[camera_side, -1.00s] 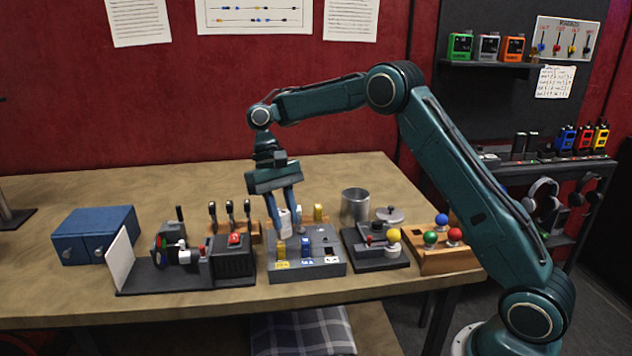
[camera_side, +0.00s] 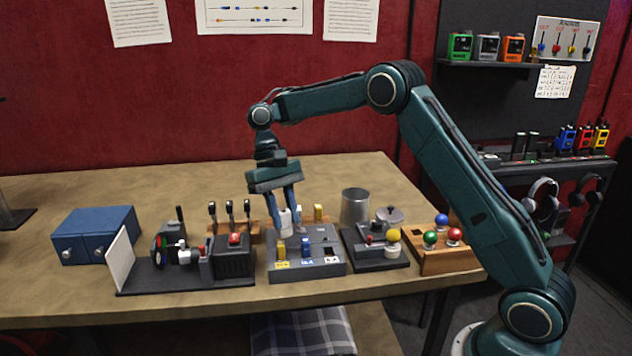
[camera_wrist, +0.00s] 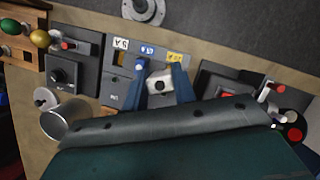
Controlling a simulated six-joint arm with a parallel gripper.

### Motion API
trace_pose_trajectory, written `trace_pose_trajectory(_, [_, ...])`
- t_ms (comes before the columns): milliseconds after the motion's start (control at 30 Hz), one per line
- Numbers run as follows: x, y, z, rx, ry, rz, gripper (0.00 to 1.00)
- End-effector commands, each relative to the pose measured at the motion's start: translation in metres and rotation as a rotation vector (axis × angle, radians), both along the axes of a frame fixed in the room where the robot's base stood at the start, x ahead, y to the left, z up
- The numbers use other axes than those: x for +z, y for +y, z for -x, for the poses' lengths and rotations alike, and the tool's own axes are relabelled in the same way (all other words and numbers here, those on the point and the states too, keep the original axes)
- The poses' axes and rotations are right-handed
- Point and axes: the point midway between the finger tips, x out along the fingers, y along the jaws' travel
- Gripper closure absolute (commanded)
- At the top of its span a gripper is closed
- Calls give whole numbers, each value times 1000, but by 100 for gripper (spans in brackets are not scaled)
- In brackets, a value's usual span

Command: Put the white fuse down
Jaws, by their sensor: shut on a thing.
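The white fuse (camera_side: 285,222) is held between the blue fingers of my gripper (camera_side: 286,230), over the back left part of the grey fuse panel (camera_side: 295,275). In the wrist view the white fuse (camera_wrist: 160,82) sits between both fingertips. My gripper is shut on it. A yellow fuse (camera_side: 281,250) and a blue fuse (camera_side: 306,246) stand on the panel by their coloured labels. A dark slot (camera_side: 327,249) by the white label looks empty. I cannot tell whether the white fuse's lower end touches the panel.
A yellow piece (camera_side: 318,212) stands behind the panel. A metal cup (camera_side: 355,206) is at back right. A dark box with a red button (camera_side: 234,239) stands to the left, and a box with a yellow knob (camera_side: 393,236) to the right.

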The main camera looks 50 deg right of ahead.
Motion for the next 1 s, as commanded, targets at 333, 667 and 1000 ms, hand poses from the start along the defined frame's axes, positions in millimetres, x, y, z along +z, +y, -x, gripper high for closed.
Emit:
trace_pose_trajectory(333, [2,-20,-4,-141,-14,6,95])
trace_pose_trajectory(667, [11,-58,-9,-439,-31,10,95])
trace_pose_trajectory(1000, [26,-114,-11,-873,-24,7,95])
